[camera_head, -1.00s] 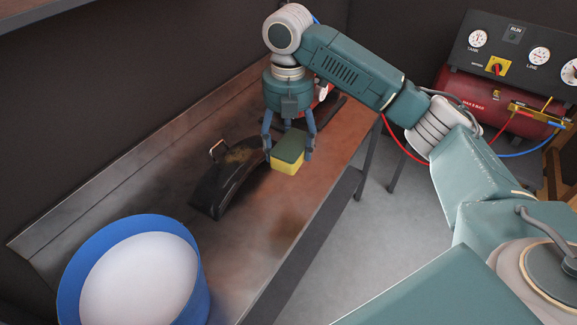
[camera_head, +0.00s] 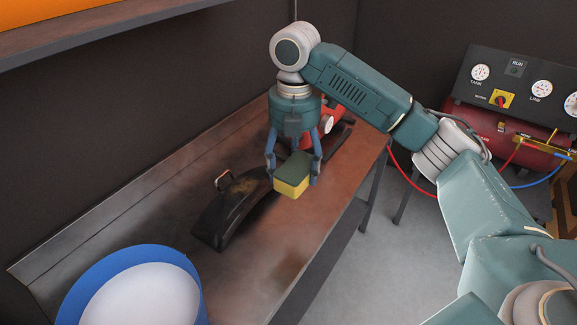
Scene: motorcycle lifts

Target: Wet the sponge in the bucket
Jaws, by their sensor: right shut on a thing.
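The sponge (camera_head: 292,182) is yellow with a dark green top layer. My right gripper (camera_head: 293,172) points down and is shut on it, one finger at each side, holding it above the brown bench. The blue bucket (camera_head: 188,262), with a pale, whitish surface inside, stands at the bottom left, partly cut off by the picture's lower edge. The sponge is well apart from the bucket, up and to its right. My left gripper does not show.
A black curved fender (camera_head: 215,222) with a brownish smear lies on the bench (camera_head: 150,215) between bucket and sponge. A red object (camera_head: 327,125) lies behind the gripper. A shelf (camera_head: 90,38) overhangs at top left. A red compressor tank (camera_head: 480,132) with gauges stands at right.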

